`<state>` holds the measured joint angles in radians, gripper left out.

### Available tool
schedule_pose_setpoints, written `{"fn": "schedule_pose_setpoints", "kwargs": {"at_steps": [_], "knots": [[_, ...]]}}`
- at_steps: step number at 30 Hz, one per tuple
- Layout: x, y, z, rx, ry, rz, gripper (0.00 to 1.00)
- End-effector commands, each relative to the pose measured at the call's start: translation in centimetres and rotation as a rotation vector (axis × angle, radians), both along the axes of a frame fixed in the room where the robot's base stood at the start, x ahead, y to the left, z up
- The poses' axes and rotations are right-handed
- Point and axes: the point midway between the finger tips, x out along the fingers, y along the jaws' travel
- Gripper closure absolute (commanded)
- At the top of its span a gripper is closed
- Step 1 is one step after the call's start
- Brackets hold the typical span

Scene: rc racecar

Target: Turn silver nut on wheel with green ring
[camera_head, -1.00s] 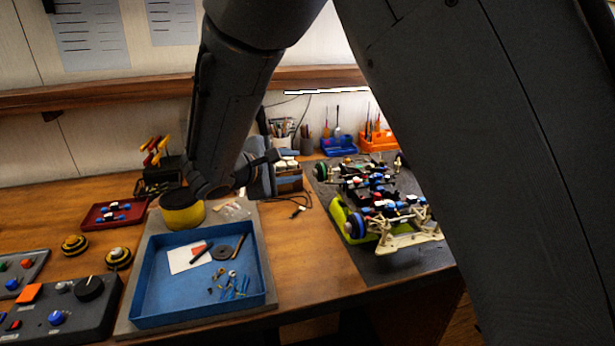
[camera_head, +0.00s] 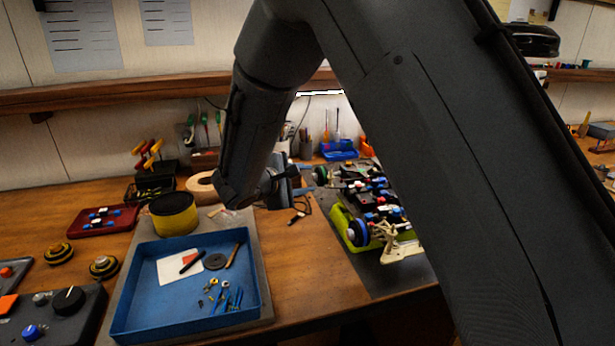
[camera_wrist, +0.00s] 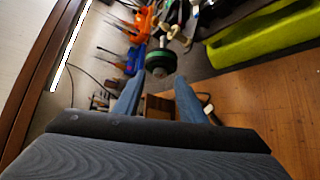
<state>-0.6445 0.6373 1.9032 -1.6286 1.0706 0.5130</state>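The wheel with the green ring (camera_head: 321,175) is on the far left corner of the RC car chassis (camera_head: 372,190). In the wrist view the green-ringed wheel (camera_wrist: 161,58) is at top centre, with the silver nut (camera_wrist: 159,72) facing me at its hub. My gripper (camera_wrist: 160,79) is open and empty, its two blue fingers apart on either side of the nut's line, a short way from the wheel. In the head view my gripper (camera_head: 310,179) is just left of that wheel. I cannot tell whether a finger touches the wheel.
A blue-ringed wheel (camera_head: 357,232) is at the car's near left corner. The car sits on a lime-green stand (camera_head: 340,219). A blue tray (camera_head: 135,320) with small parts and a yellow-black roll (camera_head: 174,214) are to the left. Blue and orange tool holders (camera_wrist: 135,60) stand behind the wheel.

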Motion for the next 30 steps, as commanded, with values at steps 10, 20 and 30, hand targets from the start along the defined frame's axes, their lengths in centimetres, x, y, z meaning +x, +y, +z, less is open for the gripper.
{"fn": "schedule_pose_setpoints", "kwargs": {"at_steps": [10,20,30], "knots": [[1.19,-0.76,-0.57,0.000,0.000,0.001,0.63],[1.16,-0.75,-0.55,0.000,0.000,0.001,0.98],[1.18,-0.73,-0.34,-0.009,0.033,0.000,1.00]]}}
